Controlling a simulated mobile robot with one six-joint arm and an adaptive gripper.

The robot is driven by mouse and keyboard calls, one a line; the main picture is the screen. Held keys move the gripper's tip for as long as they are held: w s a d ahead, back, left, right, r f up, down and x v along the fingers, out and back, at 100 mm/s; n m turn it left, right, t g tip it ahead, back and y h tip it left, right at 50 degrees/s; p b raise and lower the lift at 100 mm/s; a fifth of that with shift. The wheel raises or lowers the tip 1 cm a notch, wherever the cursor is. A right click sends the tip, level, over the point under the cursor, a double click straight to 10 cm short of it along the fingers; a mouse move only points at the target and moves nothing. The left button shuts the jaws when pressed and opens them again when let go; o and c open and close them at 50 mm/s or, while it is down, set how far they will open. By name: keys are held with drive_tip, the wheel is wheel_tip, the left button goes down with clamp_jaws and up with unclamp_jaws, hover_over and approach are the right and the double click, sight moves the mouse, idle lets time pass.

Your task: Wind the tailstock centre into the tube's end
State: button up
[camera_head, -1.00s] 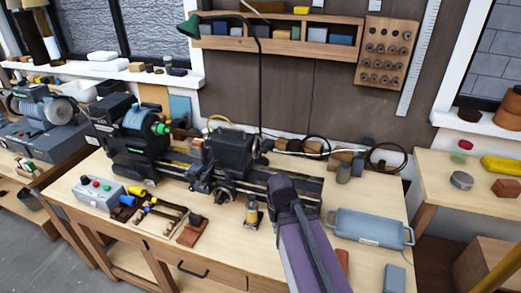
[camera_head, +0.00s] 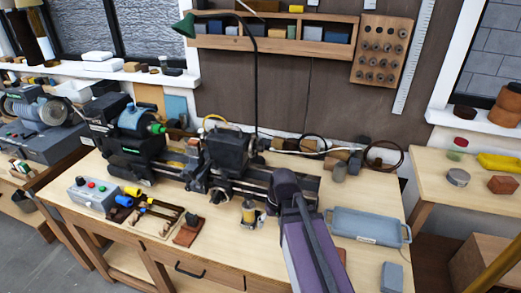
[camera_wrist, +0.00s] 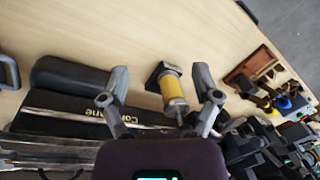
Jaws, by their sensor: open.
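The lathe's green-tipped headstock (camera_head: 135,140) is at the left of the bench and its dark carriage (camera_head: 228,152) is near the middle in the head view. The bed (camera_head: 258,178) runs right, behind my purple arm. I cannot make out the tailstock centre or the tube's end; my arm covers part of that area. In the wrist view my gripper (camera_wrist: 160,73) is open, its two fingers spread wide with nothing held. A long black lathe part with white lettering (camera_wrist: 85,98) lies left of and below the fingers.
A blue-grey tray (camera_head: 367,227) is at right. A control box (camera_head: 93,193) and tool tray (camera_head: 150,215) are at left.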

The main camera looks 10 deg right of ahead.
sight(262, 148)
drive_tip(key=w+d+r+n+t+y+b, duration=0.1)
drive_tip(key=w+d+r+n+y, duration=0.1)
drive_tip(key=w+y, duration=0.1)
drive_tip(key=w+d+r+n+t+y+b, duration=0.1)
drive_tip(key=w+d+r+n+t+y, duration=0.1)
drive_tip(key=w, duration=0.4)
drive_tip(key=w+d+r+n+t+y+b, duration=0.1)
drive_tip(key=w+d+r+n+t+y, duration=0.1)
drive_tip(key=w+y, duration=0.3)
drive_tip(key=shift+d+r+y+b, duration=0.3)
drive_tip(key=shift+r+y, duration=0.1)
drive_tip(key=shift+r, duration=0.45)
drive_tip(key=w+d+r+n+t+y+b, duration=0.1)
drive_tip(key=w+d+r+n+t+y, duration=0.1)
drive_tip(key=d+r, duration=0.3)
drive_tip(key=shift+w+d+r+t+y, duration=0.4)
drive_tip(key=shift+d+t, duration=0.5)
drive_tip(key=shift+d, duration=0.3)
drive_tip(key=shift+a, duration=0.15)
drive_tip(key=shift+x, duration=6.8)
clamp_jaws()
